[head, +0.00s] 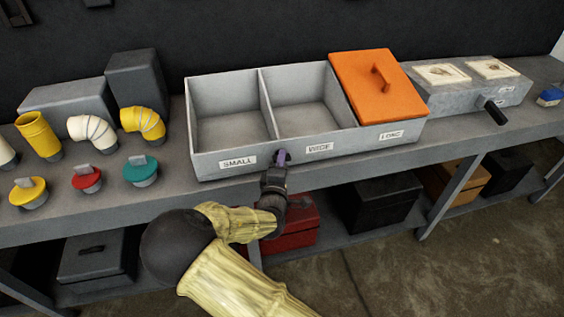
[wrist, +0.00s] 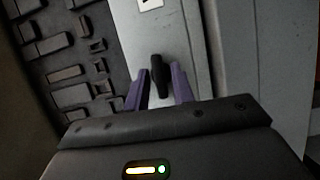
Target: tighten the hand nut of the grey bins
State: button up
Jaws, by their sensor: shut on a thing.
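The grey bins (head: 208,168) are an open-topped box on the bench, with front labels SMALL, WIDE and LONG. The SMALL and WIDE compartments are open and look empty; an orange lid (head: 362,98) covers LONG. My gripper (head: 281,157) is at the front wall, between the SMALL and WIDE labels. In the wrist view, its purple fingers stand on either side of the black hand nut (wrist: 160,72), shut on it. The nut's upper part shows between the fingertips against the grey wall. In the head view, my gripper mostly hides the nut.
A grey box (head: 462,99) with a black handle (head: 496,112) stands right of the bins. Yellow and white duct elbows (head: 143,122) and coloured caps (head: 87,178) stand at left. A red box (head: 292,228) and dark boxes (head: 377,205) are on the shelf below my arm.

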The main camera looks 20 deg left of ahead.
jog(key=m, duration=0.2)
jog(key=m+g+p, duration=0.1)
jog(key=m, duration=0.1)
jog(key=shift+d+r+g, duration=0.1)
jog(key=shift+r+g, duration=0.1)
jog(key=shift+g, duration=0.1)
grip_shut()
jog(key=shift+w+d+r+m+g+y+b, duration=0.1)
jog(key=shift+m+g+y+b, duration=0.65)
jog(key=shift+m+b, duration=0.7)
jog(key=shift+w+d+f+m+g+y+b, duration=0.1)
jog(key=shift+m+g+y+b, duration=0.6)
jog(key=shift+m+b, duration=0.7)
jog(key=shift+r+m+g+y+b, duration=0.1)
jog(key=shift+m+g+y+b, duration=0.6)
jog(key=shift+m+b, duration=0.75)
jog(key=shift+m, duration=0.3)
jog(key=o, duration=0.7)
grip_release()
jog(key=shift+s, duration=0.1)
